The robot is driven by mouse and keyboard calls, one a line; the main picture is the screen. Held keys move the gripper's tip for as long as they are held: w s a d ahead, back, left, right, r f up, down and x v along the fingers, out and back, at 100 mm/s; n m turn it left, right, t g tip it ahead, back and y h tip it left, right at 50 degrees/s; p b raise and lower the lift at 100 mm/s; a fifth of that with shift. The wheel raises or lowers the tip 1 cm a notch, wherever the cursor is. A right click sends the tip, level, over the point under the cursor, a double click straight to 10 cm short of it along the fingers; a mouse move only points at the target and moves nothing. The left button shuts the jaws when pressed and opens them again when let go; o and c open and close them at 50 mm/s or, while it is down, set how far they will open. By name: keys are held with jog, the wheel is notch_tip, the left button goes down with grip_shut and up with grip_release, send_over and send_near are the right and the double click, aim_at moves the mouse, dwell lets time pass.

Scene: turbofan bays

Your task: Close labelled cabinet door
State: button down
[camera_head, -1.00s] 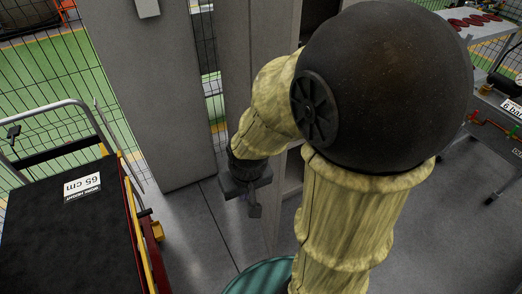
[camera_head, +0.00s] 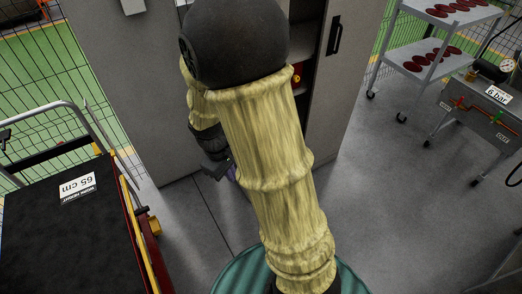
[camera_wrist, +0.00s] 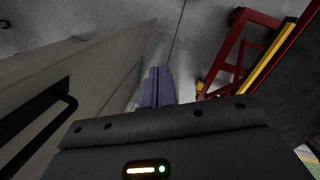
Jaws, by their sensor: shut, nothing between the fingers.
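A grey cabinet stands ahead in the head view. Its left grey panel (camera_head: 125,95) carries a small white label or box (camera_head: 132,6). A grey door (camera_head: 352,70) with a black bar handle (camera_head: 335,35) stands at the right, beside the dark opening with shelves (camera_head: 307,50). My arm hides the middle of the cabinet. My gripper (camera_head: 231,173) is low in front of the cabinet, mostly behind my arm. In the wrist view its purple fingers (camera_wrist: 157,88) are together and empty, close to a grey panel (camera_wrist: 85,85) with a black handle (camera_wrist: 40,120). Contact cannot be told.
A cart with a black top (camera_head: 60,235) and a 65 cm sign stands at the left. A shelf trolley (camera_head: 415,45) with dark red discs and a grey bench (camera_head: 480,112) with a 6 bar sign stand at the right. Grey floor (camera_head: 400,200) lies clear at lower right.

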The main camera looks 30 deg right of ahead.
jog(key=w+d+n+g+h+p, duration=0.1)
jog(key=w+d+n+h+p, duration=0.1)
jog(key=w+n+h+p, duration=0.3)
jog(key=w+f+n+h, duration=0.1)
jog(key=w+n+h, duration=0.1)
jog(key=w+n, duration=0.2)
jog(key=shift+n+g+p, duration=0.4)
jog(key=shift+n, duration=0.1)
jog(key=shift+s+a, duration=0.1)
jog(key=d+r+p+x, duration=0.2)
jog(key=p+x, duration=0.3)
jog(key=x, duration=0.7)
jog(key=shift+s+d+f+p, duration=0.15)
jog(key=shift+s+d+p, duration=0.05)
jog(key=shift+d+p, duration=0.15)
jog(key=shift+d, duration=0.1)
